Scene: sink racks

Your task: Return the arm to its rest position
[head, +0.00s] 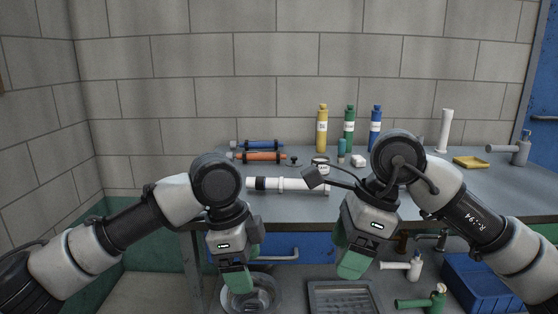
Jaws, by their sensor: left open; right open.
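My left gripper (239,281) hangs down in front of the table's front edge, with green fingertips pointing downward above a round metal item. It is open with nothing visible between its fingers. My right gripper (352,264) also points down, in front of the table edge near the middle right. It is open and appears empty. Both arms reach in from the lower corners and bend down at the wrist. The lower parts of the table front behind the grippers are partly hidden.
The grey table (300,206) holds a white tube (288,185), yellow (322,130), green (349,124) and blue bottles (375,128), and a yellow tray (471,162). Below are a round metal basin (262,300), a metal tray (341,300) and a blue bin (480,285). A block wall stands behind.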

